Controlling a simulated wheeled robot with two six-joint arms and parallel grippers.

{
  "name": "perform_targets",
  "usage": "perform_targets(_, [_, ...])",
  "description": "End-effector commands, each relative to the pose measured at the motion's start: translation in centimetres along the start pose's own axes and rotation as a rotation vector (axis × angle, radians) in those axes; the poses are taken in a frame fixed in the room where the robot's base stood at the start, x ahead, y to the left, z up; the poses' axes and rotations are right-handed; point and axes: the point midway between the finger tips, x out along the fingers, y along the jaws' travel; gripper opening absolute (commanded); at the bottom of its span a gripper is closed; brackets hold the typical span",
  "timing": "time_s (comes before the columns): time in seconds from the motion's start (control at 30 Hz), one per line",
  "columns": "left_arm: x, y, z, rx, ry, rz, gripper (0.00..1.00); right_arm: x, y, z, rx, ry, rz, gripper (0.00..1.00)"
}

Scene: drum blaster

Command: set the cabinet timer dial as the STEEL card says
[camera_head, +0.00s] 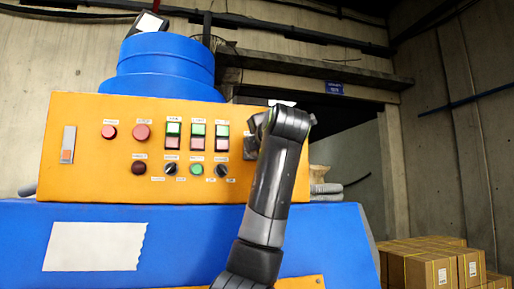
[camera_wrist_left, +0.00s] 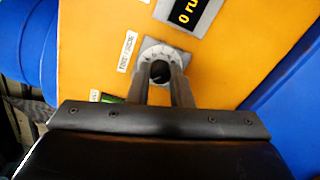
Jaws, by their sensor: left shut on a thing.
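The timer dial (camera_wrist_left: 158,68) is a round grey knob with a dark centre on a square grey plate, on the orange cabinet panel. A small label stands left of it in the left wrist view. My left gripper (camera_wrist_left: 160,80) has its fingers on either side of the dial and is shut on it. In the head view my left arm reaches up to the panel's right end, and its wrist hides most of the dial there. The dial's setting is not readable. No STEEL card can be made out. My right gripper is not in view.
The orange panel (camera_head: 90,182) carries several buttons, switches and knobs left of my arm. A dark display (camera_wrist_left: 188,10) with yellow characters is above the dial. A pale sheet (camera_head: 94,246) is on the blue front below. Cardboard boxes (camera_head: 428,268) stand at the lower right.

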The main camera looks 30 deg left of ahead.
Motion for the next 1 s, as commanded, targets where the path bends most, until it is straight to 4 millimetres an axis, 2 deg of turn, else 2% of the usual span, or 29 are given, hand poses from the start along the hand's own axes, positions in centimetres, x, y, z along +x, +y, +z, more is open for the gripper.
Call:
perform_targets(0.17, [0.0,0.0,0.0,0.0,0.0,0.0,0.0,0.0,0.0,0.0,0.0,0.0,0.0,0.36])
perform_targets(0.2, [0.0,0.0,0.0,0.001,0.0,0.0,0.24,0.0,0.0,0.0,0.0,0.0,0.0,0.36])
perform_targets(0.33, [0.0,0.0,0.0,0.001,0.0,0.0,0.41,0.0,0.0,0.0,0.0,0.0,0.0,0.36])
perform_targets(0.6, [-0.1,0.0,0.0,0.001,0.0,0.0,0.41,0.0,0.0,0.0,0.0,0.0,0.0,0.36])
perform_targets(0.73, [-0.9,-0.2,0.0,0.0,-0.002,0.0,0.41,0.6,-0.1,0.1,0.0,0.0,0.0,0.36])
perform_targets(0.87, [-3.1,-0.4,-0.1,-0.001,-0.004,0.001,0.41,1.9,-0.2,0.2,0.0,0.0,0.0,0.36])
perform_targets(1.0, [-6.5,-0.5,-0.1,-0.001,-0.006,0.002,0.41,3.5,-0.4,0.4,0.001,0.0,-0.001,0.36])
